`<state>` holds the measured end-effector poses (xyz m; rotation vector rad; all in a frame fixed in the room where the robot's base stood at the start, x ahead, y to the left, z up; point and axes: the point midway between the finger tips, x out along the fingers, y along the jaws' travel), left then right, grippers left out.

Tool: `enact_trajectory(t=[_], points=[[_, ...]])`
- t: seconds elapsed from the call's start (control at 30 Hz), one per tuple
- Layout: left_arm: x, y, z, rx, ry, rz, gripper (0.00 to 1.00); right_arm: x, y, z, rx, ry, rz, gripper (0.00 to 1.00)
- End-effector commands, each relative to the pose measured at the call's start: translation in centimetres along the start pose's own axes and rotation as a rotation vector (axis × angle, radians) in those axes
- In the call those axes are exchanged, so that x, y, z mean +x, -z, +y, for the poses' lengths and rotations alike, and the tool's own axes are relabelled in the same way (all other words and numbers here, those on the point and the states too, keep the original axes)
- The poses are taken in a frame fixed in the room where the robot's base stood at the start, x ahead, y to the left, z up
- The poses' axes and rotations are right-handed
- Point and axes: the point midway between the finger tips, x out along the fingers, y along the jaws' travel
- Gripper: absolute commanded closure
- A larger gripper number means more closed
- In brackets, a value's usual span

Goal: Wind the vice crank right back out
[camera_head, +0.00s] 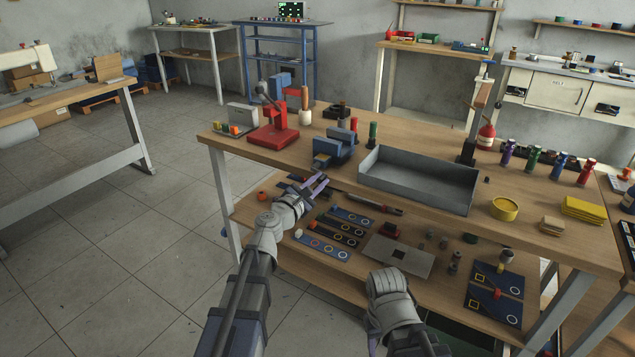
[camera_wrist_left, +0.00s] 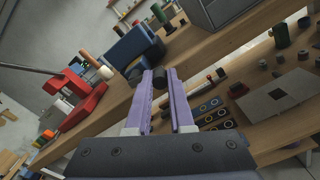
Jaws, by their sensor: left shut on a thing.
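The blue vice (camera_head: 333,148) stands at the front edge of the wooden workbench. It also shows in the left wrist view (camera_wrist_left: 135,45), with a dark crank knob (camera_wrist_left: 160,80) at its near end. My left gripper (camera_head: 322,180) reaches up to the vice front from below. In the left wrist view its purple fingers (camera_wrist_left: 159,84) are shut around the dark knob. The fingers hide most of the crank in the head view. My right gripper (camera_head: 373,345) hangs low near the bottom edge, mostly hidden by its own wrist.
A grey tray (camera_head: 418,190) is right of the vice, and a red press (camera_head: 273,130) left of it. A lower shelf below holds patterned strips (camera_head: 335,235) and a grey plate (camera_head: 400,257). The floor left of the bench is clear.

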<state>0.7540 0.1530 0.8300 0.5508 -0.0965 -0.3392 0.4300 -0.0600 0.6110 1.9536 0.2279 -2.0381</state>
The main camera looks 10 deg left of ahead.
Motion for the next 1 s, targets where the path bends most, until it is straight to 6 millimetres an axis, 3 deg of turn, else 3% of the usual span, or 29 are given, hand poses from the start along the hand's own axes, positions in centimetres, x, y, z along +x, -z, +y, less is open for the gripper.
enact_trajectory(t=[0.4,0.93,0.97,1.0], points=[[-0.01,-0.65,0.32,-0.161,0.000,0.000,1.00,-0.71,-0.04,0.04,0.000,0.002,0.000,0.50],[-0.01,-0.68,0.36,-0.180,0.000,0.000,1.00,-0.75,-0.05,0.04,0.000,0.002,0.000,0.50],[-0.01,-0.68,0.36,-0.180,0.000,0.000,0.77,-0.75,-0.05,0.04,0.000,0.002,0.000,0.50],[-0.01,-0.68,0.36,-0.179,0.000,0.000,0.73,-0.75,-0.05,0.04,0.000,0.002,0.000,0.50]])
